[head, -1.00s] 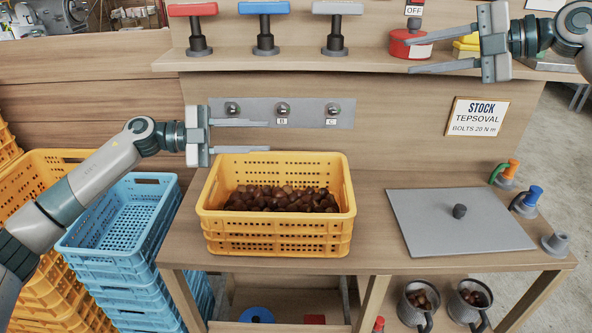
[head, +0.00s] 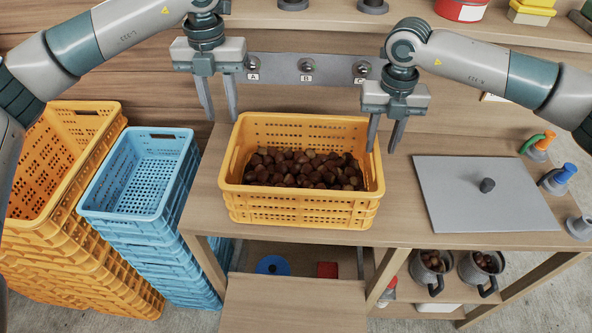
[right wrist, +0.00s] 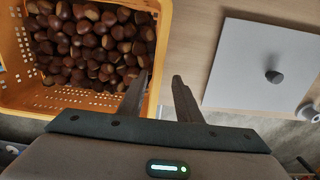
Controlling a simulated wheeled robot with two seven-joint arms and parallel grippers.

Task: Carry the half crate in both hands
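The yellow half crate (head: 300,207) stands on the wooden bench, filled with brown chestnuts (head: 305,168). It also shows in the right wrist view (right wrist: 60,98). My left gripper (head: 219,116) points down, open and empty, near the crate's left back corner. My right gripper (head: 381,147) points down, open, at the crate's right side. In the right wrist view my right fingers (right wrist: 155,88) are spread, with one finger over or beside the crate's right wall and the other outside it. I cannot tell whether it touches the wall.
Blue crates (head: 150,215) and taller yellow crates (head: 62,225) are stacked at the left. A grey plate with a knob (head: 470,205) lies on the bench to the right. Pots with chestnuts (head: 432,265) stand below. A panel with knobs (head: 310,70) is behind the crate.

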